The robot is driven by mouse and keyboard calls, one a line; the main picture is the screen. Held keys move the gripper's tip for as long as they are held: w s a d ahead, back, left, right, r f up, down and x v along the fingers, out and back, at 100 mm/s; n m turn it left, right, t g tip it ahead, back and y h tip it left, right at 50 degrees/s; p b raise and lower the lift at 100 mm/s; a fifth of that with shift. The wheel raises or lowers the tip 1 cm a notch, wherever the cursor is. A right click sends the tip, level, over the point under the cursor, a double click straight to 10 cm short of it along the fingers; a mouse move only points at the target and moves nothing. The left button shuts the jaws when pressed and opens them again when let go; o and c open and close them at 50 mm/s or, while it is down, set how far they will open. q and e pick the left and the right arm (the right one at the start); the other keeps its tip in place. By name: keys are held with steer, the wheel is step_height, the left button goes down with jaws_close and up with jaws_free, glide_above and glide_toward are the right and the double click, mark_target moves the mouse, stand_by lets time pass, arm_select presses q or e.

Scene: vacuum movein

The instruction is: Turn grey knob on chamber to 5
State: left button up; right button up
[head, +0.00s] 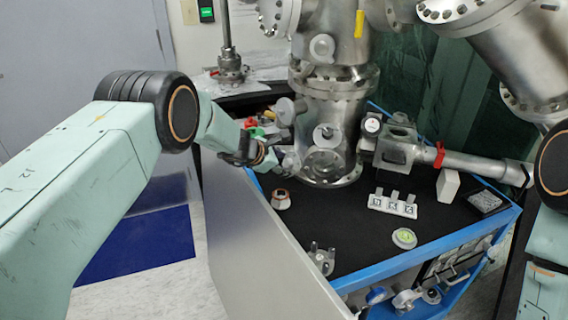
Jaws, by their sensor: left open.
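The steel chamber (340,105) stands upright on the black table top (345,235). Several round grey knob-like parts show on it: one high on the front (322,47), one at its left side (285,110) and one low on the front (326,134). I cannot tell which is the task's knob, and no number is readable. My left gripper (280,158) is open just left of the chamber's lower body, below the left-side part. Whether it touches the chamber is unclear. My right arm shows at the right edge, but its gripper is out of view.
A steel pipe with a red clamp (439,155) runs right from the chamber. A white labelled block (393,205), a round green-topped piece (404,238) and a small copper-and-white part (281,199) lie on the table. A grey panel (265,255) edges its left side.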

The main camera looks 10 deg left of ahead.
arm_select(q)
steer(key=shift+w+f, duration=0.15)
steer(key=shift+w+a+f, duration=0.15)
steer(key=shift+w+f, duration=0.35)
steer(key=shift+s+d+r, duration=0.2)
steer(key=shift+s+r, duration=0.15)
steer(key=shift+r, duration=0.05)
steer(key=c, duration=0.3)
steer(key=shift+w+a+f, duration=0.15)
steer(key=shift+w+f, duration=0.05)
steer(key=shift+f, duration=0.05)
steer(key=c, duration=0.5)
jaws_close()
steer(key=shift+b, duration=0.45)
steer(key=m+t+b, duration=0.1)
steer(key=m+b, duration=0.1)
steer(key=b, duration=0.9)
steer(key=shift+f+m+y, duration=0.1)
steer(key=shift+m+y, duration=0.2)
steer(key=shift+m, duration=0.1)
steer(key=shift+s+m+t+b, duration=0.1)
steer(key=shift+m+t+b, duration=0.25)
steer(key=shift+b, duration=0.85)
arm_select(e)
step_height(320, 180, down, 14)
steer(key=shift+w+a+f, duration=0.15)
steer(key=shift+w+f, duration=0.05)
